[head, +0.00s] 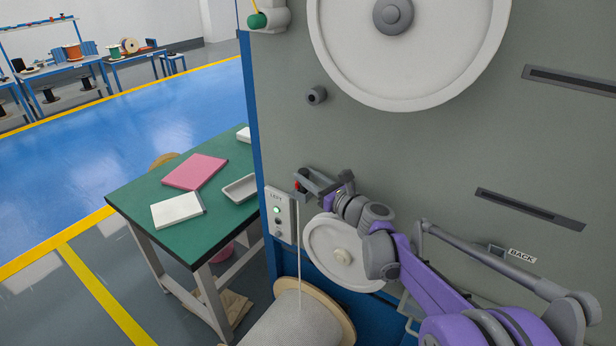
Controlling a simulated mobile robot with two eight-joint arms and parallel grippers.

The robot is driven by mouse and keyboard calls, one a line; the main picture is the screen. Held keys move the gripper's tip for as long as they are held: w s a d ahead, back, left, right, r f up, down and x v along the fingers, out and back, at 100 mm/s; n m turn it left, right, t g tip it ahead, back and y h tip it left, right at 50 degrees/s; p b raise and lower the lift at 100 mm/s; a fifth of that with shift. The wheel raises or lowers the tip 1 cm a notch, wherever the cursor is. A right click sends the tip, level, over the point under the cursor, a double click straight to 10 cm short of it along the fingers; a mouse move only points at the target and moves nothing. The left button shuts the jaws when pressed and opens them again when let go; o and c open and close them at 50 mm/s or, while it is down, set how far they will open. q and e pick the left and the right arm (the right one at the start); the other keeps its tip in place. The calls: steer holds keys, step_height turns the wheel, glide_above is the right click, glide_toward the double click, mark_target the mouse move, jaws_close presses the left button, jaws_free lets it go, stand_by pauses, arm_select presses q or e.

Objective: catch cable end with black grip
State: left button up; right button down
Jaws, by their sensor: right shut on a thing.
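My right gripper (306,184) reaches in from the right and is shut at the upper edge of a small control box marked LEFT. A thin pale cable (299,250) rises almost straight from a spool (297,325) at the bottom to my right gripper's jaws. The cable's end is at the jaws, with something small and dark there; I cannot make out a black grip clearly. A small red spot shows beside the fingers. My left gripper is not in view.
The grey machine panel (440,150) fills the right side, with a large white wheel (410,85) above and a smaller white wheel (330,262) below my gripper. The control box (280,214) is close by. A green table (150,190) with a pink folder (195,171) stands left.

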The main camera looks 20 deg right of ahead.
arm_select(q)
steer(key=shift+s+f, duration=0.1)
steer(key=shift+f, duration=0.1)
arm_select(e)
steer(key=shift+f, duration=0.3)
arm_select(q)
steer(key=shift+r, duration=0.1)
arm_select(e)
steer(key=shift+r, duration=0.15)
stand_by(0.5)
steer(key=shift+r+p, duration=1)
steer(key=shift+r, duration=1)
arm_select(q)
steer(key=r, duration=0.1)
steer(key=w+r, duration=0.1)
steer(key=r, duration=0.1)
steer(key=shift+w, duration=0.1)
arm_select(e)
steer(key=shift+f, duration=0.1)
